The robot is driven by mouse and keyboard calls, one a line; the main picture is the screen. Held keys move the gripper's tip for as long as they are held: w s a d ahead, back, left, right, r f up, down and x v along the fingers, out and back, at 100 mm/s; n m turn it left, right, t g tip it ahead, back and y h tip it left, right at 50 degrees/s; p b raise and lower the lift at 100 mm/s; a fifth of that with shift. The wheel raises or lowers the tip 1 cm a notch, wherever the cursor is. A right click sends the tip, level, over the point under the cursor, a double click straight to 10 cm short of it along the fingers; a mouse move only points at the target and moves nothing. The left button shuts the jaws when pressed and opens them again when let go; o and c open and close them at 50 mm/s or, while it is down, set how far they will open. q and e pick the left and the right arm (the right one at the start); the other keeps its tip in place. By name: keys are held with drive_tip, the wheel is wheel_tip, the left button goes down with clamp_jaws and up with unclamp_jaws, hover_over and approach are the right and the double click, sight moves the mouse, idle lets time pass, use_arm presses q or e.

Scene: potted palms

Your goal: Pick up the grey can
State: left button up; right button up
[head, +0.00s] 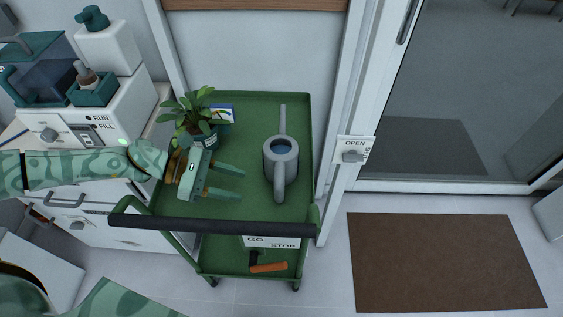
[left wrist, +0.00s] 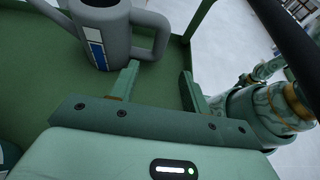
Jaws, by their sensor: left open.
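The grey can (head: 280,168) is a watering can standing upright on the top tray of a green cart (head: 258,101). Its spout and handle point toward the back and front of the tray. My left gripper (head: 241,185) is open and empty, to the left of the can, with its fingers pointing at it and a gap between. In the left wrist view, the can (left wrist: 118,32) shows at upper left with a blue and white strip on its side, beyond my open left fingers (left wrist: 158,88). My right gripper is not in view.
A potted plant (head: 196,117) stands on the tray behind my left gripper, beside a small blue and white box (head: 223,112). The cart's black handle bar (head: 213,227) crosses in front. A lower shelf holds an orange-handled tool (head: 269,267). A brown mat (head: 445,262) lies at right.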

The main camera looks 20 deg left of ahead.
use_arm(q)
drive_tip(key=x, duration=0.7)
drive_tip(key=shift+w+d+f, duration=0.1)
drive_tip(key=shift+d, duration=0.25)
drive_tip(key=x, duration=0.1)
drive_tip(key=b+x, duration=0.1)
drive_tip(key=x, duration=0.3)
drive_tip(key=shift+w+d+r, duration=0.1)
drive_tip(key=shift+d+r, duration=0.1)
drive_tip(key=shift+d, duration=0.05)
clamp_jaws()
